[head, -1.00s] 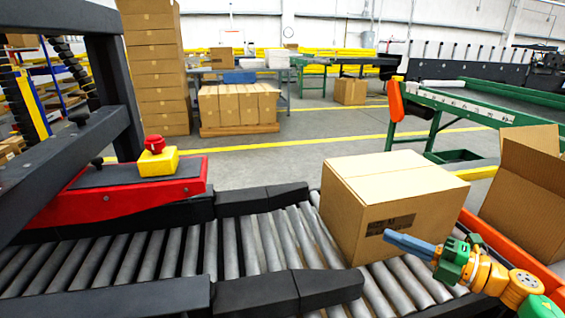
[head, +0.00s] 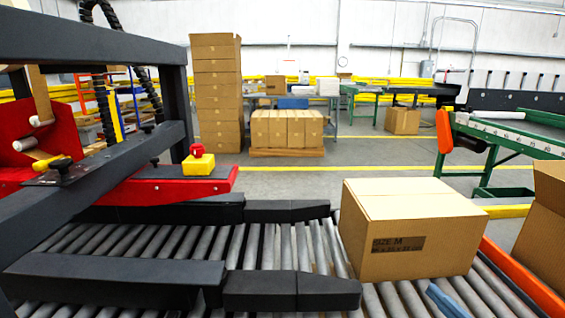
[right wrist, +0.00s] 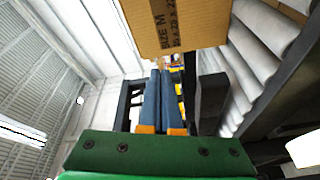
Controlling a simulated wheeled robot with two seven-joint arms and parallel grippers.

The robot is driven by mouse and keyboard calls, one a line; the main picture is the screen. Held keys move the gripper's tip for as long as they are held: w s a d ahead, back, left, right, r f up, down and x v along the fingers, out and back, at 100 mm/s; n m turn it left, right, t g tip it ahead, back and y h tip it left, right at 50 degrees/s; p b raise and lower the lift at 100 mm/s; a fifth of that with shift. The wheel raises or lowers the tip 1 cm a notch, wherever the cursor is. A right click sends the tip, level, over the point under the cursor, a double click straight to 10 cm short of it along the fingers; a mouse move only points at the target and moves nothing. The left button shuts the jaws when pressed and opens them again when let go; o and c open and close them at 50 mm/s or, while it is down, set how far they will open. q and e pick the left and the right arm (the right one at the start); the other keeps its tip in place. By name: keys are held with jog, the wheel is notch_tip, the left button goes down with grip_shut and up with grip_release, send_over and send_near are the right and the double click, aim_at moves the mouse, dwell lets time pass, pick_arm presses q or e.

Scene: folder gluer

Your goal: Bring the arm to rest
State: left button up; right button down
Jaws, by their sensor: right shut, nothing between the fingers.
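My right gripper (head: 436,292) shows only as blue fingers at the bottom edge of the head view, in front of the closed carton. In the right wrist view its two blue fingers (right wrist: 160,88) lie together, shut with nothing between them. The closed cardboard carton (head: 415,230), marked "SIZE M", stands on the roller conveyor (head: 240,250). The carton also shows above the fingers in the right wrist view (right wrist: 180,22), apart from them as far as I can tell. My left gripper is in neither view.
The black machine frame (head: 90,45) with a red arm and a red stop button (head: 197,150) is at left. Black guide bars (head: 290,290) cross the rollers. An orange rail (head: 520,280) and an open carton (head: 545,215) are at right. Stacked cartons (head: 215,95) stand behind.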

jog(key=s+a+f+m+g+h, duration=0.2)
jog(key=s+f+m+g+h, duration=0.15)
jog(key=f+m, duration=0.3)
jog(key=s+a+f+m+g+h, duration=0.2)
jog(key=s+a+f+m+h, duration=0.15)
jog(key=f+m, duration=0.3)
jog(key=s+a+f+m+g+y, duration=0.1)
jog(key=s+a+f+m+g, duration=0.25)
jog(key=s, duration=0.55)
jog(key=s+a+f+g+y, duration=0.1)
jog(key=s+a+f+g, duration=0.1)
jog(key=s+a+g, duration=0.45)
jog(key=s+f, duration=0.3)
jog(key=f, duration=1.3)
jog(key=s+d+f, duration=0.2)
jog(key=s+f, duration=0.9)
jog(key=s, duration=0.1)
notch_tip(320, 180, up, 18)
jog(key=p, duration=1.8)
jog(key=shift+s+d+n+g+h, duration=0.2)
jog(key=shift+s+n+g+h, duration=0.15)
jog(key=shift+g, duration=0.1)
